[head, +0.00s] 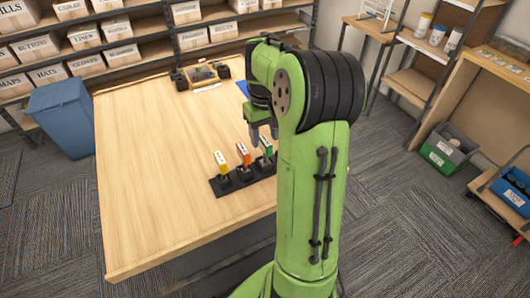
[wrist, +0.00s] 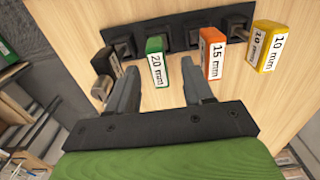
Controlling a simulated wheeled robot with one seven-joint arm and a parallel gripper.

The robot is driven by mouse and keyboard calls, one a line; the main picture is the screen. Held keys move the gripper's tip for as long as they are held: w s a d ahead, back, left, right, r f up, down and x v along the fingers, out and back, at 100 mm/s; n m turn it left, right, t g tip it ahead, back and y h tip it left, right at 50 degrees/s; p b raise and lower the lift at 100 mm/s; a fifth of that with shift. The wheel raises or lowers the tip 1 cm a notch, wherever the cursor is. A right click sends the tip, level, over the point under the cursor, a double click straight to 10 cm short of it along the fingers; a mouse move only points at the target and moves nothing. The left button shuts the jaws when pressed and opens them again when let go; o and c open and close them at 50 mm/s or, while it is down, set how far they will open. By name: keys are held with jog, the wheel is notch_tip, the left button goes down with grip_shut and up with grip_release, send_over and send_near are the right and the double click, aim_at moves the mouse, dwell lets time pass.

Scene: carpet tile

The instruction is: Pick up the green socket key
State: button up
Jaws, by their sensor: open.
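The green socket key (head: 266,146), labelled 20 mm in the wrist view (wrist: 154,60), stands in a black rack (wrist: 178,20) on the wooden table. In the wrist view, its handle shows between my two fingertips, beyond them. My gripper (head: 264,134) is open and empty, above the rack's right end in the head view; its fingers also show in the wrist view (wrist: 159,68). I cannot tell how far the fingertips are from the key. An orange key (wrist: 213,58), marked 15 mm, and a yellow key (wrist: 266,47), marked 10 mm, stand beside it.
A dark key (wrist: 107,76) stands just left of the green one in the wrist view, close to my left finger. At the table's far edge is a small tray (head: 203,75). The table's left half (head: 150,160) is clear. A blue bin (head: 62,115) stands left.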

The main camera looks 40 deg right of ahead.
aim_at(265, 152)
notch_tip(265, 152, down, 7)
jog(key=shift+d+f+b, duration=0.15)
jog(key=shift+f+b, duration=0.05)
jog(key=shift+b, duration=0.5)
jog(key=shift+r, duration=0.1)
grip_shut()
